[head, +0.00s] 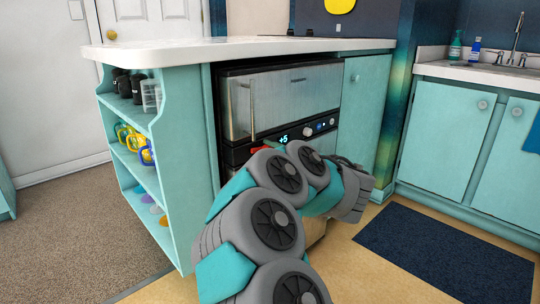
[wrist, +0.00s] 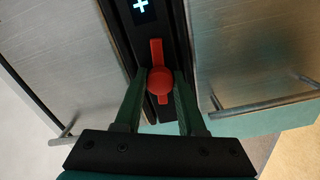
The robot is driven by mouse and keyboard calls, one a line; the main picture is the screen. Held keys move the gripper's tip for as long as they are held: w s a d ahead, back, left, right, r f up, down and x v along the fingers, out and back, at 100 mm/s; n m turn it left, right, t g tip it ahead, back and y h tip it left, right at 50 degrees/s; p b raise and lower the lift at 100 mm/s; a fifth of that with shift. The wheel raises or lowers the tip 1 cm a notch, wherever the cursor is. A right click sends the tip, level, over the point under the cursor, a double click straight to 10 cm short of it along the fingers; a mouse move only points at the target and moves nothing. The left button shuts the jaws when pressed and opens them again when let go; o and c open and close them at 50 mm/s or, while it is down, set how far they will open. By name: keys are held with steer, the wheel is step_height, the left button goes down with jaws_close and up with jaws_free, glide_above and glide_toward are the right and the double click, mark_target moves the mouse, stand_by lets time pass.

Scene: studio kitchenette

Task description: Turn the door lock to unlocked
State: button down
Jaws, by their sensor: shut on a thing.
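The door lock is a red knob (wrist: 160,84) with a narrow red tab running along the black control strip. In the wrist view it sits between the two green fingers of my gripper (wrist: 162,76), which is shut on it. A bit of red lock (head: 258,150) also shows in the head view, left of the lit display. The lock is on the front of a two-drawer steel appliance (head: 285,98) under the counter. My arm hides the gripper in the head view. No locked or unlocked marking is readable.
Bar handles stick out from the steel fronts (wrist: 262,104) on both sides of the strip. An open shelf (head: 160,215) with cups stands left of the appliance. A dark blue mat (head: 445,255) lies on the floor at right. Floor at left is clear.

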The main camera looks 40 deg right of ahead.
steer(key=shift+n, duration=0.8)
steer(key=c, duration=0.5)
jaws_free()
steer(key=s, duration=0.7)
steer(key=shift+s+d, duration=0.25)
steer(key=shift+s, duration=0.15)
